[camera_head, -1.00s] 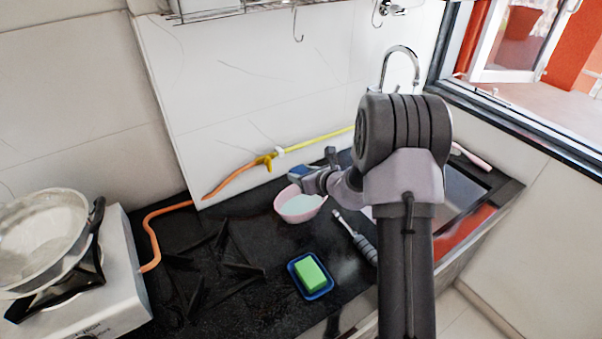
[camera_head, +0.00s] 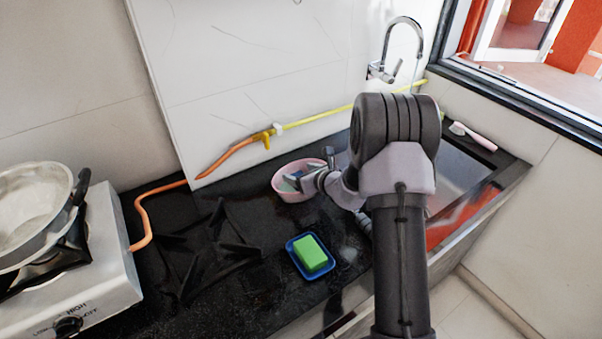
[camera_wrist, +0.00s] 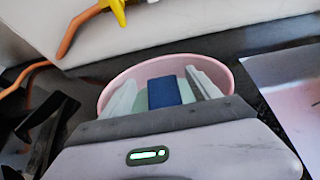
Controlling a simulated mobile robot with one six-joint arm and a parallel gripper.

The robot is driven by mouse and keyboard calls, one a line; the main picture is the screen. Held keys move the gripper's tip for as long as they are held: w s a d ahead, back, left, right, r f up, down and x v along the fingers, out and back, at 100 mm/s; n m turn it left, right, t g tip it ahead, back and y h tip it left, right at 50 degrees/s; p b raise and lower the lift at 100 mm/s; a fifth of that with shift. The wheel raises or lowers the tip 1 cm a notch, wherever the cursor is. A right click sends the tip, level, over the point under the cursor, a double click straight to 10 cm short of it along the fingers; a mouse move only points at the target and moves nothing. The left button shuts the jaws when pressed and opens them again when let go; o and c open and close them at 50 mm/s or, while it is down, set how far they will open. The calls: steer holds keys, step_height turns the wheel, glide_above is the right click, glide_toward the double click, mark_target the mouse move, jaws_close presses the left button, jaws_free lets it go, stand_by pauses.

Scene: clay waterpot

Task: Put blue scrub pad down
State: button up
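The blue scrub pad (camera_wrist: 166,92) is inside the pink bowl (camera_wrist: 229,72), low down over its pale green inside. In the head view the pink bowl (camera_head: 281,188) stands on the black counter, and only a little of the pad shows. My gripper (camera_wrist: 163,92) reaches into the bowl with one finger on each side of the pad. A pale green gap shows between the left finger and the pad; the right finger looks close beside it. The fingers are apart. In the head view my gripper (camera_head: 305,182) is over the bowl, and my arm hides part of that area.
A green sponge (camera_head: 310,252) lies in a blue dish (camera_head: 293,262) in front of the bowl. A stove with a metal pan (camera_head: 30,205) is at the left. An orange hose (camera_head: 145,215) and yellow pipe run behind. The sink with its tap (camera_head: 385,70) is at the right.

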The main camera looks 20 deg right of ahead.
stand_by(0.6)
step_height(320, 180, up, 7)
steer(key=p, duration=0.5)
steer(key=shift+r, duration=0.2)
steer(key=shift+f, duration=0.2)
steer(key=s+a+r+n+g+y, duration=0.1)
steer(key=s+a+r+n+y, duration=0.1)
steer(key=s+a+r+n, duration=0.4)
steer(key=s+a+r+n+g+y, duration=0.1)
steer(key=s+a+r+n+y, duration=0.15)
steer(key=a+r+n, duration=0.45)
steer(key=s+a+r+n+g, duration=0.2)
steer(key=s+a+r+n, duration=0.15)
steer(key=s, duration=0.25)
steer(key=s+a+r+n+g, duration=0.1)
steer(key=s+a+r+n, duration=0.25)
steer(key=s+a, duration=0.2)
steer(key=s+d+n+h, duration=0.2)
steer(key=s+n, duration=0.2)
steer(key=s, duration=0.5)
steer(key=s+d+n+g+h, duration=0.1)
steer(key=s+d+n+h, duration=0.2)
steer(key=s, duration=0.7)
steer(key=shift+n, duration=1.2)
